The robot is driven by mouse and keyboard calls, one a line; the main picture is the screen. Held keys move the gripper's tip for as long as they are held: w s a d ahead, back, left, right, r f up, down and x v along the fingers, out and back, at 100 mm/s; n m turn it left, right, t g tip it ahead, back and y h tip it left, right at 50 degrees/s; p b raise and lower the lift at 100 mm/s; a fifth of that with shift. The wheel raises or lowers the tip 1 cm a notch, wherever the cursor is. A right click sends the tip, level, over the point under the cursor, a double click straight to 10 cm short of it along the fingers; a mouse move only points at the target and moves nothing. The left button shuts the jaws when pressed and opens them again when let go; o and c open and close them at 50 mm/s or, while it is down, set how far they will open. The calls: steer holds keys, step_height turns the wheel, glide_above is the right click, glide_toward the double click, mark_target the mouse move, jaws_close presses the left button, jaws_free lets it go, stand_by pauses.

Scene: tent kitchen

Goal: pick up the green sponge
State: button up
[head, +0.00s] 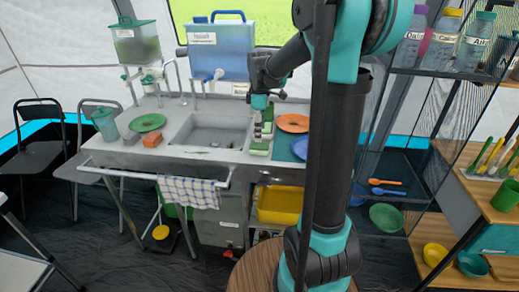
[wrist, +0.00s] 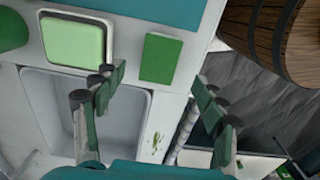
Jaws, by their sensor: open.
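The green sponge (wrist: 162,59) is a small dark-green block lying flat on the pale counter beside the sink basin. In the wrist view it shows whole, ahead of and between the fingers of my gripper (wrist: 159,82). No finger appears to touch it. In the head view the sponge (head: 259,151) shows at the right of the sink, just below my gripper (head: 259,132), which partly hides this area. My gripper is open and empty, pointing down over the counter.
The sink (head: 210,132) lies left, an orange plate (head: 292,123) and a teal mat (wrist: 158,10) right. An orange sponge (head: 171,162) lies at the counter's front left.

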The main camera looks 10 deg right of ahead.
mark_target(260, 145)
steer(key=shift+a+f, duration=0.1)
steer(key=shift+f, duration=3.45)
steer(key=c, duration=1)
step_height(260, 145, up, 20)
steer(key=o, duration=0.3)
steer(key=c, duration=0.4)
steer(key=shift+f, duration=0.1)
steer(key=shift+c, duration=0.2)
